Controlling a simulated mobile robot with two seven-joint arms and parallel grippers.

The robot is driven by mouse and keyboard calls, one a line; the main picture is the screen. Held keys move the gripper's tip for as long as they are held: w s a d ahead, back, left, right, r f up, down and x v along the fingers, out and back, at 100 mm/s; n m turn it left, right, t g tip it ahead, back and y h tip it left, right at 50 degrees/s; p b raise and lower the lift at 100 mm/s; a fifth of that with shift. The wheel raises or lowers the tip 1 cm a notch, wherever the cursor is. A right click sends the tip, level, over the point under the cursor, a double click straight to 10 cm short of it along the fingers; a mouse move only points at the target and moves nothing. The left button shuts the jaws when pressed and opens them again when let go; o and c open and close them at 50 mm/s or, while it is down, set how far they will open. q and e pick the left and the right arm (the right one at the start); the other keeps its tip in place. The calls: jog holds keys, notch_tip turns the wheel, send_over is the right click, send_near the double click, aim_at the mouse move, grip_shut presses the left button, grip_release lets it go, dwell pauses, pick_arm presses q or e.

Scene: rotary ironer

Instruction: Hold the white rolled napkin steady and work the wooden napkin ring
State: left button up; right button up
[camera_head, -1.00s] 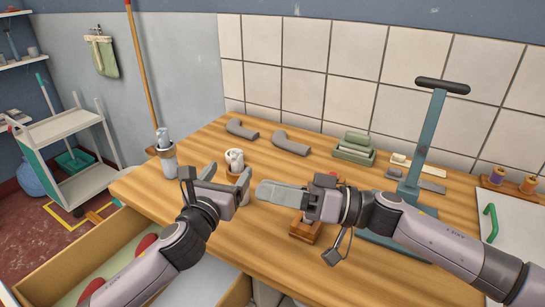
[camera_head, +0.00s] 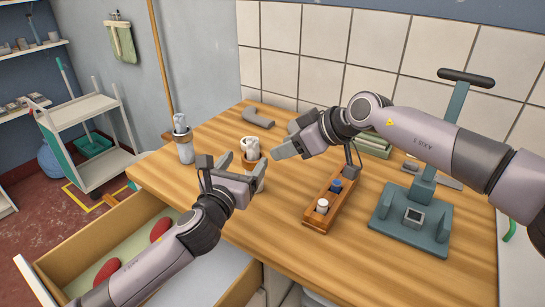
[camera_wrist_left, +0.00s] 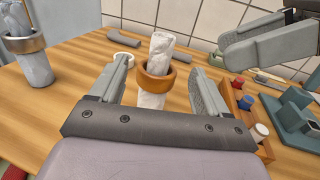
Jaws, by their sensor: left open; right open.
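The white rolled napkin (camera_wrist_left: 162,48) stands upright between the spread fingers of my left gripper (camera_wrist_left: 158,80), with space showing on both sides. The wooden napkin ring (camera_wrist_left: 156,78) is around the napkin, with cloth showing above and below it. In the head view the napkin (camera_head: 250,146) is partly hidden by my left gripper (camera_head: 243,165), which is open. My right gripper (camera_head: 285,149) is open, just right of the napkin and apart from it. It also shows at the upper right of the left wrist view (camera_wrist_left: 270,42).
A grey rolled napkin (camera_head: 180,124) in a metal ring stands to the left. A wooden rack (camera_head: 322,209) with small bottles and a teal press stand (camera_head: 408,226) are on the right. Grey rolls (camera_head: 258,118) lie behind. An open drawer (camera_head: 60,284) is at the front left.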

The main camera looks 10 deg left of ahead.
pick_arm(q)
notch_tip(320, 180, down, 7)
jog(key=w, duration=0.5)
jog(key=shift+w+d+f, duration=0.1)
jog(key=shift+w+d, duration=0.05)
jog(key=shift+d, duration=0.1)
jog(key=shift+w+d, duration=0.1)
jog(key=shift+w, duration=0.95)
jog(key=c, duration=1)
